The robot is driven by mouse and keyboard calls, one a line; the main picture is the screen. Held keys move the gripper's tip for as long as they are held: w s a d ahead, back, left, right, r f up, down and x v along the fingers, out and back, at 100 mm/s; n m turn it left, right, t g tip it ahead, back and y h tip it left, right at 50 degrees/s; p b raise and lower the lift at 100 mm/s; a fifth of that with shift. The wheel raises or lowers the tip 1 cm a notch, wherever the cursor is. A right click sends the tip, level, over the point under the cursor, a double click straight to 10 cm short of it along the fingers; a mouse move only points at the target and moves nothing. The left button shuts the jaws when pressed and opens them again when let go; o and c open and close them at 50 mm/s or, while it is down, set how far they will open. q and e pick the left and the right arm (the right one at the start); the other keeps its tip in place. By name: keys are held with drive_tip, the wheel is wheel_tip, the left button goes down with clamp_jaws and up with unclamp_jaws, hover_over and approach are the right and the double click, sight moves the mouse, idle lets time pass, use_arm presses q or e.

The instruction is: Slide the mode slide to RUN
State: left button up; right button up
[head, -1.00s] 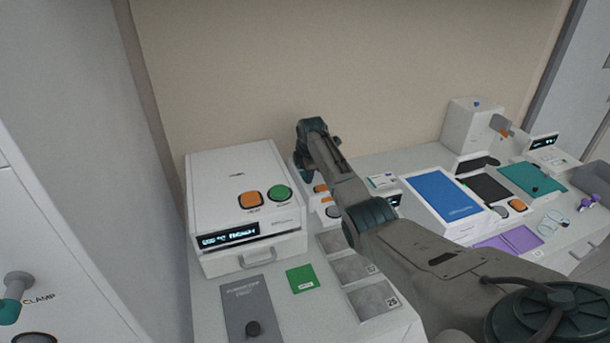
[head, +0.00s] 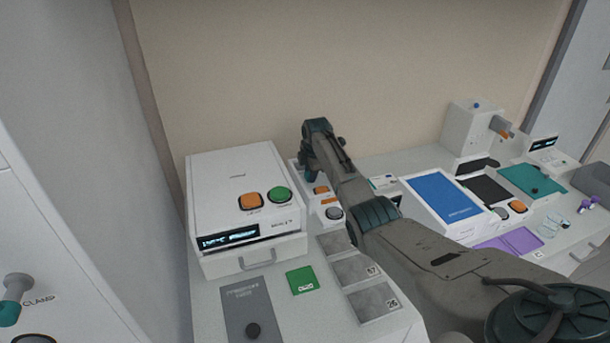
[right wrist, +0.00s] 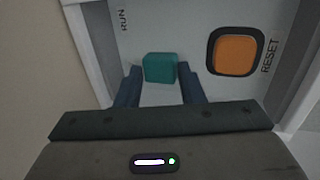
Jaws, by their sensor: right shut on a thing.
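The mode slide's teal knob (right wrist: 160,68) stands on a light panel (right wrist: 185,22) in the right wrist view. The word RUN is printed on the panel, above and left of the knob. My right gripper (right wrist: 160,82) is shut on the teal knob, with one dark blue finger on each side. My left gripper is not in view.
An orange RESET button (right wrist: 235,53) sits right of the knob. A white box with a display (head: 245,200) stands left of my right arm. Grey square pads (head: 355,270) and a green pad (head: 302,281) lie in front. A blue-topped device (head: 440,193) is at the right.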

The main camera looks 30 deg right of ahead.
drive_tip(key=shift+s+d, duration=0.25)
drive_tip(key=shift+d, duration=0.65)
drive_tip(key=shift+s+d, duration=0.2)
drive_tip(key=shift+d, duration=0.7)
drive_tip(key=o, duration=0.5)
drive_tip(key=shift+o, duration=0.2)
drive_tip(key=shift+r, duration=0.1)
wheel_tip(320, 180, up, 7)
drive_tip(key=p, duration=0.6)
